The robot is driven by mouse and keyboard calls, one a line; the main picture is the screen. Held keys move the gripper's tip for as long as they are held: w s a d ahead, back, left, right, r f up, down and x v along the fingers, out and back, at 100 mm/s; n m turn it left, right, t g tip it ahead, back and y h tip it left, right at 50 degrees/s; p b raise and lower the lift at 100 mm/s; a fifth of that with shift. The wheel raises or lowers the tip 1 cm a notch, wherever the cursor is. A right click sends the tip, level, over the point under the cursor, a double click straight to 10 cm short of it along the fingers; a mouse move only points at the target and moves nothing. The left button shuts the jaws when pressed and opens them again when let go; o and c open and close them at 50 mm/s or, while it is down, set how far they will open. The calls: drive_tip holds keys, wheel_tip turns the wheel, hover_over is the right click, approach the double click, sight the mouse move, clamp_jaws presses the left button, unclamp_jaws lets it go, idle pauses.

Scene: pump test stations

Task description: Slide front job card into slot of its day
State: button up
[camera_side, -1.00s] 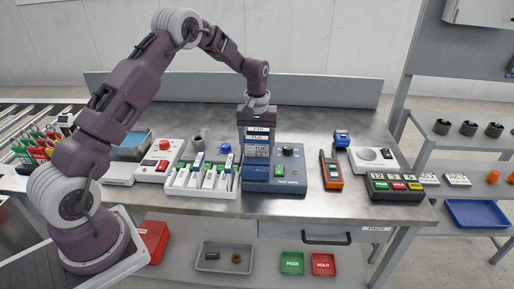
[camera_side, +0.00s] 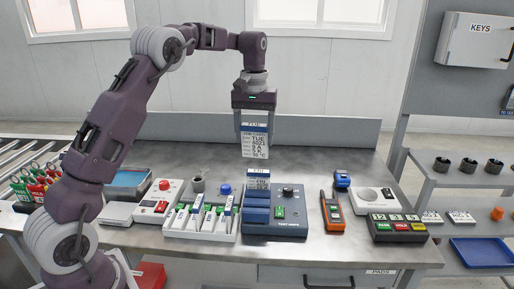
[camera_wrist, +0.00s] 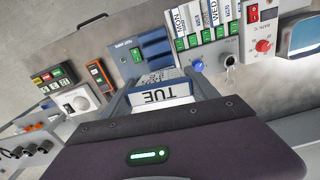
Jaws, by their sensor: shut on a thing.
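My gripper (camera_side: 254,125) is shut on a white job card (camera_side: 254,146) with a blue band and large "TUE" print. It holds the card upright in the air above the blue test unit (camera_side: 288,222). The card's "TUE" edge (camera_wrist: 163,94) also shows between my fingers in the wrist view. Another blue-banded card (camera_side: 258,179) stands at the back of the test unit, below the held one and apart from it. The white day rack (camera_side: 177,228) stands just left of the unit, with several tabbed slots. Its tabs, MON and WED among them, show in the wrist view (camera_wrist: 193,40).
An orange meter (camera_side: 332,213) and a button panel (camera_side: 397,227) are to the right. The air around the held card is clear.

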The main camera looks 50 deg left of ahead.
drive_tip(key=s+a+f+m+g+y, duration=0.1)
drive_tip(key=s+a+f+m, duration=0.1)
drive_tip(key=s+f+m, duration=0.5)
drive_tip(key=s+a+m, duration=0.2)
drive_tip(key=s+m, duration=0.4)
drive_tip(key=m, duration=0.4)
drive_tip(key=shift+w+d+f, duration=0.1)
drive_tip(key=shift+w+f, duration=0.05)
drive_tip(key=shift+f, duration=3.35)
drive_tip(key=shift+w+d+f, duration=0.1)
drive_tip(key=shift+w+f, duration=0.05)
drive_tip(key=shift+f, duration=3.35)
drive_tip(key=o, duration=1.4)
drive_tip(key=shift+r, duration=0.1)
